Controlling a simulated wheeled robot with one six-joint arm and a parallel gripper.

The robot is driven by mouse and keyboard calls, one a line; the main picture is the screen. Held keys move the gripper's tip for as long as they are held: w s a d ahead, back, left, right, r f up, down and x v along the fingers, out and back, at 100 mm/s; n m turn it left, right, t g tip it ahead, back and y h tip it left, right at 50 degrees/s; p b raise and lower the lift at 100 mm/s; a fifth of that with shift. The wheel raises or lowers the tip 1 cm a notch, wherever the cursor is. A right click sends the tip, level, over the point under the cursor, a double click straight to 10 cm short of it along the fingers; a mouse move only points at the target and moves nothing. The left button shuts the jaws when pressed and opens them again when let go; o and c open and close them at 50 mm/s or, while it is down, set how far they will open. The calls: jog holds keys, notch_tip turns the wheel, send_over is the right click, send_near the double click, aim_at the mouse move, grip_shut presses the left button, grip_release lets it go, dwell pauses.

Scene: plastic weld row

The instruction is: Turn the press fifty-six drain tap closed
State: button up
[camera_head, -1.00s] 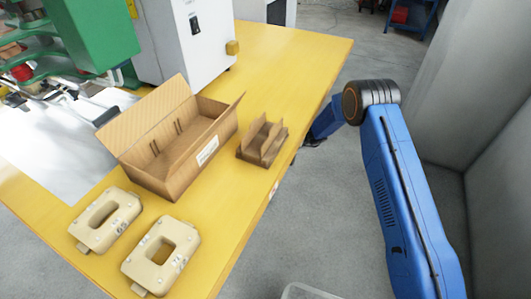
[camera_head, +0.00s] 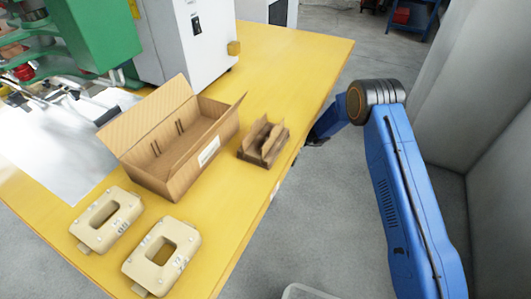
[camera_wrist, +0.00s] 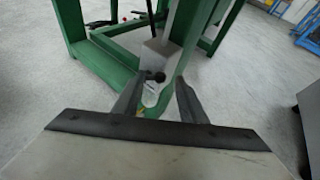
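In the wrist view my gripper (camera_wrist: 158,92) is open, its two dark fingers apart with nothing held between them. Beyond and between the fingertips is a small dark round fitting (camera_wrist: 155,77) on a light grey block (camera_wrist: 153,57), beside a green frame leg. It may be the drain tap, but it is too small to tell its handle position. I cannot tell whether the fingers touch it. In the head view my gripper is mostly hidden by the table's right edge, and no tap shows there.
In the head view a yellow table (camera_head: 290,75) holds an open cardboard box (camera_head: 175,150), a small brown holder (camera_head: 262,142) and two beige blocks (camera_head: 160,257). Green machine framing (camera_wrist: 95,58) surrounds the fitting in the wrist view.

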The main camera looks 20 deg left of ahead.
jog(key=v, duration=1.6)
